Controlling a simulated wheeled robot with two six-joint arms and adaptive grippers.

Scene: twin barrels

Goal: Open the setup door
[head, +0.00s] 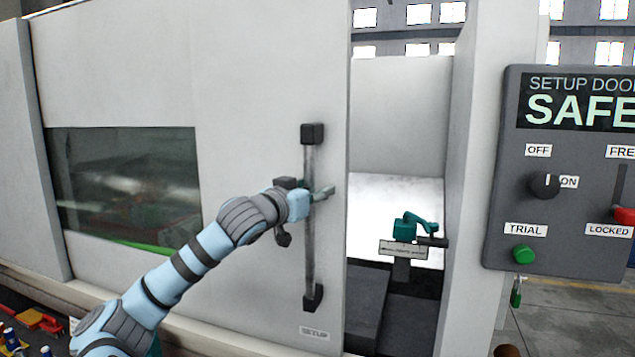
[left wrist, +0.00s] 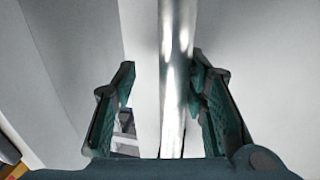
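The setup door (head: 260,90) is a large pale grey panel with a small SETUP label (head: 314,333) low down. A gap shows to the right of its edge. A vertical bar handle (head: 309,250) with dark end mounts is fixed near that edge. My left gripper (head: 318,194) is at the middle of the handle. In the left wrist view the shiny handle bar (left wrist: 177,80) runs between the two fingers of my left gripper (left wrist: 162,90). The right finger is close to the bar; the left finger stands clear of it. My right gripper is not in view.
A grey control panel (head: 575,245) reads SETUP DOOR SAFE, with an OFF/ON knob (head: 545,185), a green TRIAL button (head: 522,254) and a red slider (head: 624,216) near LOCKED. A teal device (head: 405,229) stands inside the opening. A window (head: 120,180) is at the left.

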